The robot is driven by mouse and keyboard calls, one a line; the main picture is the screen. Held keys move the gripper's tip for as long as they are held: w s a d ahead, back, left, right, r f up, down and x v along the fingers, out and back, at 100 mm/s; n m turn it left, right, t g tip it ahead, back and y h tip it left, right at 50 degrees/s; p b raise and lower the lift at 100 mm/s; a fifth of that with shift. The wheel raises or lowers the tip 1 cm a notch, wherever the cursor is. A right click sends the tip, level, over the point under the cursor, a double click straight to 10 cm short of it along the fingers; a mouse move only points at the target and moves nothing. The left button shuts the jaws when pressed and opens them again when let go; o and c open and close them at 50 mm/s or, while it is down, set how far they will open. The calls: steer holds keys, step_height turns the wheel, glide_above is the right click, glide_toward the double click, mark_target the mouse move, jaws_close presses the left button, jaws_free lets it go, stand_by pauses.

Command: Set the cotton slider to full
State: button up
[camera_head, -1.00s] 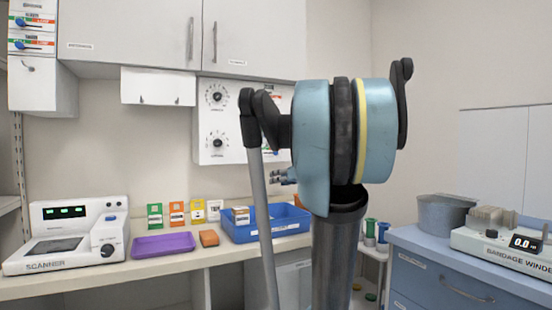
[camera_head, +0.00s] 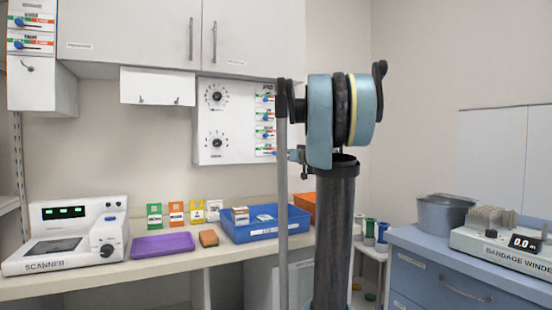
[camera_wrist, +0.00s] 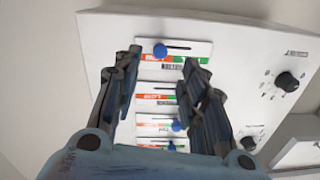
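A white wall panel (camera_head: 230,122) carries a column of sliders with blue knobs and red-green scales on its right side. The labels are too small to read, so I cannot tell which one is cotton. In the wrist view the panel (camera_wrist: 235,50) appears upside down. Its uppermost slider there (camera_wrist: 180,60) has its blue knob (camera_wrist: 160,51) at the left part of the slot. My gripper (camera_wrist: 163,60) is open, its two fingers spread on either side of that knob, with no contact visible. In the head view my gripper (camera_head: 294,156) is beside the panel's lower right edge.
Two more sliders (camera_head: 32,33) are on the cabinet at upper left. Dials (camera_head: 217,143) occupy the panel's left half. Below stand a blue bin (camera_head: 245,232), a purple tray (camera_head: 150,247) and a scanner (camera_head: 65,240) on the counter. A bandage winder (camera_head: 500,242) is at right.

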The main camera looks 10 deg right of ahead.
mark_target(276, 154)
steer(key=x, duration=0.9)
steer(key=shift+a, duration=0.1)
jaws_close()
